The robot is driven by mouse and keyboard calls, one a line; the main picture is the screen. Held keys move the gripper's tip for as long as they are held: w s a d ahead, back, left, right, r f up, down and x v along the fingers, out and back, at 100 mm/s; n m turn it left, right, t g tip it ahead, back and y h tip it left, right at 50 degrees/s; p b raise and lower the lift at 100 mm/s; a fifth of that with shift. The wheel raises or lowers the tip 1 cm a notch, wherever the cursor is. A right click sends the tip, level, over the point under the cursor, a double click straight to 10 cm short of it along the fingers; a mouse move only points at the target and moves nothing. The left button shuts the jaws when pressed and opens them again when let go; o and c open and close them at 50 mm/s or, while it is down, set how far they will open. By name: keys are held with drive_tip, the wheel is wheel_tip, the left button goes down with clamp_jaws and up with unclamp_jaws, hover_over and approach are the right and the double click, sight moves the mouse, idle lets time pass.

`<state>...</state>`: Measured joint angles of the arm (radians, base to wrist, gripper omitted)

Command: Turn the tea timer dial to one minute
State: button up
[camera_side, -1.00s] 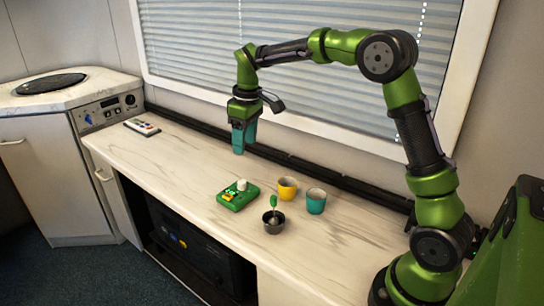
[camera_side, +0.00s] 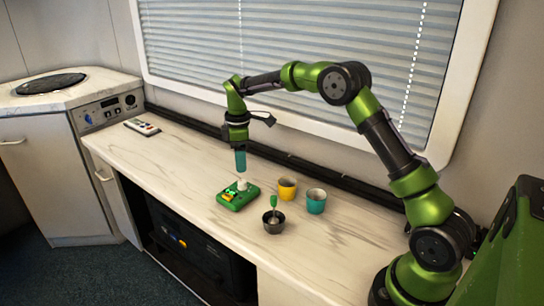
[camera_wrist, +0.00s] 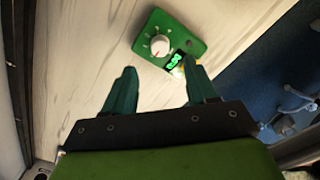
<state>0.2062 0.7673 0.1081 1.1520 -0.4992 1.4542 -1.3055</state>
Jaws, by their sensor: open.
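The tea timer is a green box (camera_side: 232,200) lying on the counter. It has a white dial (camera_side: 242,184) on top. In the wrist view the timer (camera_wrist: 188,37) lies beyond my fingertips, with the dial (camera_wrist: 160,46) showing a red pointer mark and a lit green display (camera_wrist: 174,61) beside it. The display's reading is too small to tell for sure. My gripper (camera_side: 240,170) points down just above the dial in the side view. In the wrist view my gripper (camera_wrist: 160,84) has its two teal fingers apart, with nothing between them.
A yellow cup (camera_side: 287,189), a teal cup (camera_side: 316,201) and a dark bowl (camera_side: 273,224) with a green-handled utensil (camera_side: 273,205) stand close to the timer's right. A remote-like device (camera_side: 142,127) lies at the far left. The counter (camera_side: 175,165) between is clear.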

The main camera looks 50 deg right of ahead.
sight(242, 181)
wheel_tip(242, 181, down, 8)
drive_tip(key=shift+r, duration=0.2)
drive_tip(key=shift+c, duration=0.5)
drive_tip(key=c, duration=1)
